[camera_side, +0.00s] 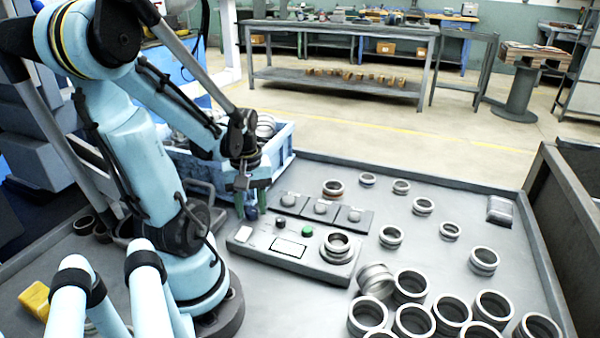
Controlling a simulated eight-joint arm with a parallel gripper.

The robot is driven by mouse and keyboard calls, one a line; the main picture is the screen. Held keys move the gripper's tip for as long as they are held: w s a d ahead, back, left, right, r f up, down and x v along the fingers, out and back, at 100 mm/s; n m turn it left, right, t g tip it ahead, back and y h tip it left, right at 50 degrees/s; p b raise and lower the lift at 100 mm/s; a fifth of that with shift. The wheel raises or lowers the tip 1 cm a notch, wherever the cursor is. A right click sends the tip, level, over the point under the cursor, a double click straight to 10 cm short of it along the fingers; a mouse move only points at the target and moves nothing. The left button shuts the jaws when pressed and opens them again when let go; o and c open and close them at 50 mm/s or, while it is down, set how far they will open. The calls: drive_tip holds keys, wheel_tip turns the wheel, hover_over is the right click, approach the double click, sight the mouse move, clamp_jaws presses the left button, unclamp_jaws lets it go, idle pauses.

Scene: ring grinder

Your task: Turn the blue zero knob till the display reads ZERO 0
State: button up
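I cannot tell whether the fingers touch the knob.
The box also has a green button (307,231), a dark button (280,222) and a ring seat (337,246) holding a metal ring. Three dark pads (289,202) lie behind it. Many metal rings (411,286) stand at front right. A blue crate (283,150) is behind my gripper.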

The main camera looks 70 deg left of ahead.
sight(251, 210)
wheel_tip(251, 210, up, 12)
drive_tip(key=shift+f, duration=0.2)
idle(0.6)
drive_tip(key=w+d+f+m+t, duration=0.2)
drive_tip(key=w+d+m+t, duration=0.5)
drive_tip(key=w+d+m, duration=0.7)
drive_tip(key=d+m, duration=0.2)
drive_tip(key=d, duration=0.1)
drive_tip(key=shift+o, duration=0.3)
drive_tip(key=shift+f, duration=0.1)
